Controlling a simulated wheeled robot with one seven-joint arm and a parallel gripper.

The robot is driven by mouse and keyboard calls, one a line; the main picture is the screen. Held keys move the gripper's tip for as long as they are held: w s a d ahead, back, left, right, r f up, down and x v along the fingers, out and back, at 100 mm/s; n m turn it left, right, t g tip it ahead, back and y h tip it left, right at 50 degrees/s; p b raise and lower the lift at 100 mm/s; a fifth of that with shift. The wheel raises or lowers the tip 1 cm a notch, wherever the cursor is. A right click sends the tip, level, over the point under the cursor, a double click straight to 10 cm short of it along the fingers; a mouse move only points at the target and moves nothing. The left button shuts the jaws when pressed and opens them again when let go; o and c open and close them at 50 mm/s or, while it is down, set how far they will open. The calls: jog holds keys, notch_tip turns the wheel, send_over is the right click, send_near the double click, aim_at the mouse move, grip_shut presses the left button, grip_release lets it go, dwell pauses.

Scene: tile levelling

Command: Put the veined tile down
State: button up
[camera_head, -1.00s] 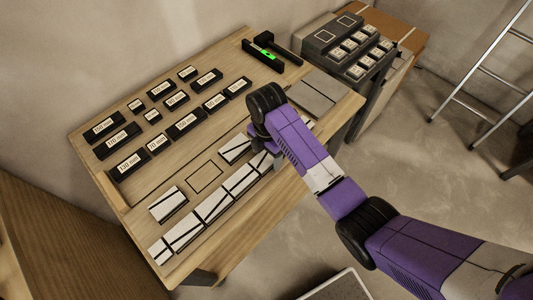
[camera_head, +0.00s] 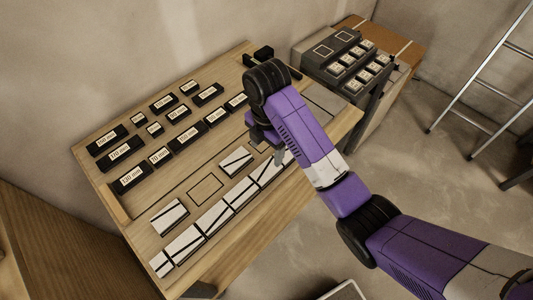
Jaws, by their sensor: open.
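Several white tiles with dark veins lie on the wooden bench (camera_head: 120,207). A row of them runs along the front edge, including one veined tile (camera_head: 214,217) near its middle. Two more lie behind the row, a left tile (camera_head: 170,217) and a right tile (camera_head: 235,161). My gripper (camera_head: 279,157) points down over the right end of the row, its fingers apart, with no tile seen between them. My arm and gripper partly hide that end of the row, so I cannot tell which tile lies beneath.
An empty outlined square (camera_head: 205,190) lies between the two rear tiles. Black labelled blocks (camera_head: 187,137) fill the back of the bench. A grey tray of small blocks (camera_head: 350,64) stands at the back right. A ladder (camera_head: 490,80) stands farther right.

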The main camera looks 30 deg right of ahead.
jog(key=shift+r+p, duration=0.3)
jog(key=shift+r, duration=0.35)
jog(key=shift+f, duration=0.1)
